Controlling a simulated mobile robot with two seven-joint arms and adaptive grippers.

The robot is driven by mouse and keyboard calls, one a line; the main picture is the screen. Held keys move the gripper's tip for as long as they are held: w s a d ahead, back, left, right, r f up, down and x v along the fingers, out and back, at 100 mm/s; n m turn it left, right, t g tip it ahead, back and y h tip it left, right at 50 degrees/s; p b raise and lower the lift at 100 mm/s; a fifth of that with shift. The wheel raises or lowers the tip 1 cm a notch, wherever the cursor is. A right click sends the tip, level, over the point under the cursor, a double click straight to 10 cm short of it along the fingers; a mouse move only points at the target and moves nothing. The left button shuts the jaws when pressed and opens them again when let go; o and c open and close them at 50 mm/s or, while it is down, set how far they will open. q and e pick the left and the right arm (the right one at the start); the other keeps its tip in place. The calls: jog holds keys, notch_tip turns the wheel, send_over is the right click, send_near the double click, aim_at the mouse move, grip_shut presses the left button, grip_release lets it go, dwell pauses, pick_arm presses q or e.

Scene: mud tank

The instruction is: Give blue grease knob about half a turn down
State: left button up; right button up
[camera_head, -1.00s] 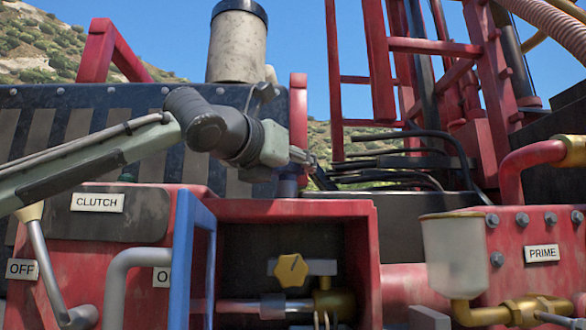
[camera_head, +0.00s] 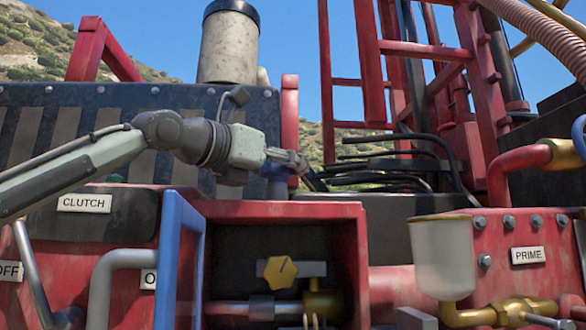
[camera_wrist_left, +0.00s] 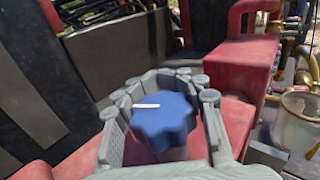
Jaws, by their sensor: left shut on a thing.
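The blue grease knob (camera_wrist_left: 165,122) is lobed, with a white pointer line on its top pointing left. My left gripper (camera_wrist_left: 172,74) is shut on it in the left wrist view, its jointed grey fingers curving around both sides. In the head view my left gripper (camera_head: 303,168) reaches in from the left above the red housing. A small blue part (camera_head: 277,182), probably the knob, shows just under the gripper, partly hidden by it. My right gripper is not in view.
Below is an open red box (camera_head: 350,212) with a blue door (camera_head: 167,260) and a yellow knob (camera_head: 279,271) inside. A CLUTCH panel (camera_head: 115,225) stands left, a cloudy cup (camera_head: 442,258) and PRIME panel (camera_head: 540,235) right. Black hoses (camera_head: 385,165) run behind the gripper.

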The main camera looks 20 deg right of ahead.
pick_arm(q)
jog(key=o, duration=1.4)
jog(key=shift+c, duration=0.2)
jog(key=v, duration=1.2)
